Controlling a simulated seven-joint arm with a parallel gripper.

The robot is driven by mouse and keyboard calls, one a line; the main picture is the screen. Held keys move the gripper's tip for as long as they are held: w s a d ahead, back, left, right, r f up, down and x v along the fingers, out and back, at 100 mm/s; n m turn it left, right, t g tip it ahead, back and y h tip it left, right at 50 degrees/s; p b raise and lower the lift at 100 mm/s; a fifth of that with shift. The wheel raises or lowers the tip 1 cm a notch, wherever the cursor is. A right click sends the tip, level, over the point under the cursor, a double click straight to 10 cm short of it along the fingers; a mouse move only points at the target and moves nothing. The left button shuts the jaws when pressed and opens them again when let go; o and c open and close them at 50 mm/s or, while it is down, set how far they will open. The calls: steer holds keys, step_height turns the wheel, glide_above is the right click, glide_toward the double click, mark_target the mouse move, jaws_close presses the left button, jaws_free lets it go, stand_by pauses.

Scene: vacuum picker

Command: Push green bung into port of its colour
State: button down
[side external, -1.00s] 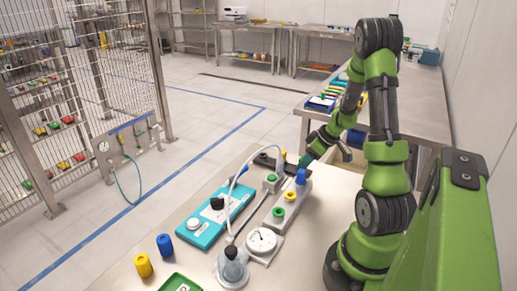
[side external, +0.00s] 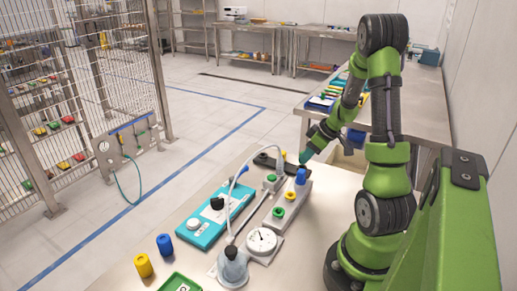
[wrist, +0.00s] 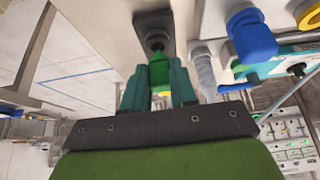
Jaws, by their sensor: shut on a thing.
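My gripper (wrist: 158,88) is shut on the green bung (wrist: 158,72), which sticks out past the teal fingertips in the wrist view. Beyond its tip is a dark block (wrist: 153,20) with a round dark fitting; I cannot tell whether they touch. In the side view my gripper (side external: 304,158) is above the far end of a grey port block (side external: 282,213), close behind a blue bung (side external: 300,176) standing on it. The held bung is not clear in the side view.
A teal device (side external: 208,228), a round gauge (side external: 261,241) and a clear flask (side external: 232,268) with a hose stand left of the block. Loose yellow (side external: 143,265) and blue (side external: 165,245) bungs and a green tray (side external: 180,284) are at the front left.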

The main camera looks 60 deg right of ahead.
steer(key=shift+r, duration=1.45)
steer(key=shift+a, duration=0.2)
steer(key=s+a+r+n+g+y, duration=0.1)
steer(key=a+r+n+g+y, duration=0.2)
steer(key=a+n, duration=0.7)
steer(key=s+a+r+n+g+y, duration=0.1)
steer(key=a+r+n+g+y, duration=0.15)
steer(key=a+n, duration=0.75)
steer(key=f, duration=0.1)
steer(key=a+f+m, duration=0.1)
steer(key=f, duration=0.1)
steer(key=a+f+m, duration=0.1)
steer(key=shift+w+a+f+g, duration=0.15)
steer(key=shift+f+g, duration=0.1)
steer(key=shift+f, duration=0.85)
